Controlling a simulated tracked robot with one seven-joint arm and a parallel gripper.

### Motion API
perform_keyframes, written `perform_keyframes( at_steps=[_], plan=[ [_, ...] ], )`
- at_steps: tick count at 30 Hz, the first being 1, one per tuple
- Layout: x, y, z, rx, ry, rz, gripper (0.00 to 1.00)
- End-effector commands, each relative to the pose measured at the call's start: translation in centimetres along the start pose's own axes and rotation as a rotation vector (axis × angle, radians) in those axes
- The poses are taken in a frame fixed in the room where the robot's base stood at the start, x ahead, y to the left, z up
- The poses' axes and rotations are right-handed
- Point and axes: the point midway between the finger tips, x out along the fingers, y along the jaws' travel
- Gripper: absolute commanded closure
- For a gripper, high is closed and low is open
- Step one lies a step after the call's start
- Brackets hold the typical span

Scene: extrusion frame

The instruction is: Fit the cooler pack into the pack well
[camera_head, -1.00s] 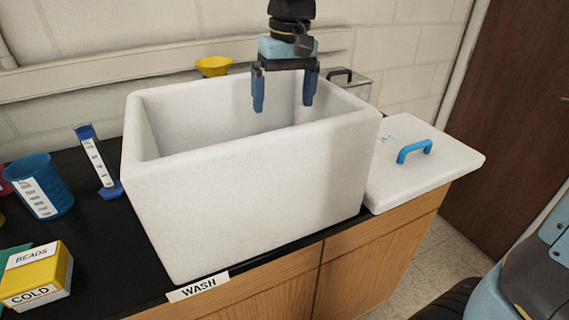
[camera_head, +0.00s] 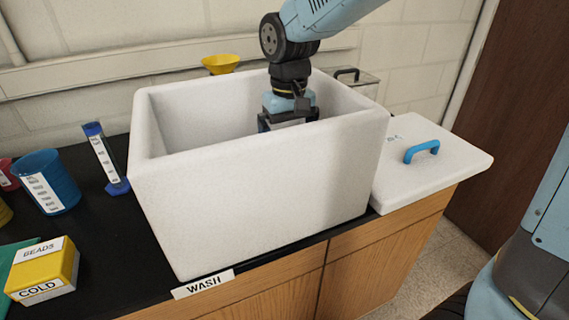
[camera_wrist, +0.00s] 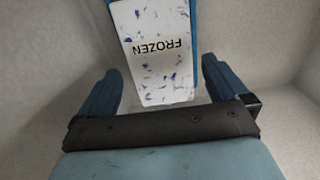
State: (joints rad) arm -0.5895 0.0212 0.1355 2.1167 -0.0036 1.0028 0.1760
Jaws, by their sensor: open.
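The cooler pack (camera_wrist: 155,55) shows in the wrist view as a white block with blue specks, blue edges and a label reading FROZEN. It lies inside the white foam box (camera_head: 250,190), and the front wall hides it in the head view. My gripper (camera_wrist: 162,90) is open, its two blue fingers apart, with the pack ahead of and between them and not gripped. In the head view my gripper (camera_head: 288,122) is down inside the box, and its fingertips are hidden by the front wall. I cannot make out a pack well.
The foam lid (camera_head: 430,165) with a blue handle lies right of the box. A yellow BEADS/COLD box (camera_head: 45,270), a blue beaker (camera_head: 48,182) and a measuring cylinder (camera_head: 103,155) stand left. A yellow funnel (camera_head: 221,64) is behind. The box walls surround my gripper closely.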

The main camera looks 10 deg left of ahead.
Motion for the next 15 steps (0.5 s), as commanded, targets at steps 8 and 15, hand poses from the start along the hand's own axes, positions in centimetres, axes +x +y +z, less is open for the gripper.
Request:
perform_keyframes(
  at_steps=[8, 15],
  plan=[
    [3.7, 0.0, -0.2, -0.001, -0.004, 0.0, 0.0],
    [4.3, 0.0, -0.2, -0.001, 0.0, 0.0, 0.0]
  ],
)
